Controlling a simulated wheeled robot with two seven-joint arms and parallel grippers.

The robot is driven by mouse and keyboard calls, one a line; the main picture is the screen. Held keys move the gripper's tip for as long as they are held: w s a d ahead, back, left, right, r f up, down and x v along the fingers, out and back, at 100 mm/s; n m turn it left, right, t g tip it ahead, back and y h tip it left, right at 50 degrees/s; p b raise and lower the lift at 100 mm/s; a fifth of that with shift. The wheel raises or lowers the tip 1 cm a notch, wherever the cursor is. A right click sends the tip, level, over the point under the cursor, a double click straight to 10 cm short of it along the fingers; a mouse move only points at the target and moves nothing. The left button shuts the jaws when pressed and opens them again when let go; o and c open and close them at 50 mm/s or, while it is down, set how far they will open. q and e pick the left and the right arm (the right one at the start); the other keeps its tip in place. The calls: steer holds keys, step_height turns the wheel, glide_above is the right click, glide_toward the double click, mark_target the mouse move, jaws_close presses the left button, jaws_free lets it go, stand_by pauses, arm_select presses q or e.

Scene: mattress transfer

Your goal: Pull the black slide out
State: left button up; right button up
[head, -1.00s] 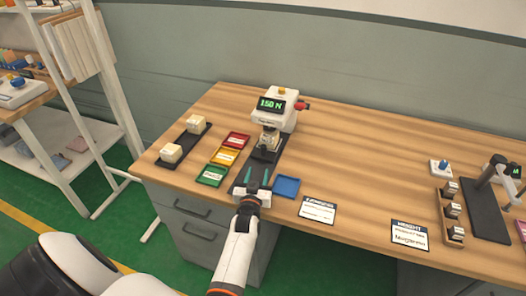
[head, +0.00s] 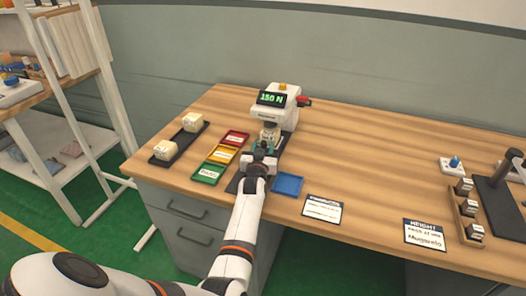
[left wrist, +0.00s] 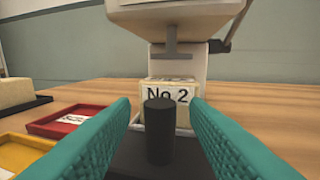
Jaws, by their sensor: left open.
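The black slide (left wrist: 125,158) lies under the white press (head: 280,108), with a black upright knob (left wrist: 159,130) at its near end. A pale block labelled "No 2" (left wrist: 170,95) sits behind the knob, under the press head, in the left wrist view. My left gripper (head: 264,148) is open, its teal fingers on either side of the knob with a gap showing to each. In the head view my gripper and arm hide most of the slide. My right gripper is not in view.
Red (head: 235,138), yellow (head: 222,154) and green (head: 208,174) trays stand left of my gripper, with a black tray (head: 181,143) holding two pale blocks beyond. A blue tray (head: 287,185) is close on the right.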

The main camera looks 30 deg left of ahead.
arm_select(q)
jaws_close()
steer(key=p+v, duration=0.4)
steer(key=v, duration=0.1)
steer(key=shift+s+a+r+p, duration=0.25)
steer(key=shift+a+r+p, duration=0.05)
steer(key=shift+a+p, duration=0.1)
steer(key=p+v, duration=0.1)
steer(key=v, duration=0.1)
steer(key=a+p+v, duration=0.1)
steer(key=p+v, duration=0.1)
steer(key=v, duration=0.1)
steer(key=p+v, duration=0.1)
steer(key=v, duration=0.1)
steer(key=shift+s+f, duration=0.1)
steer(key=shift+s, duration=0.95)
steer(key=shift+f, duration=0.3)
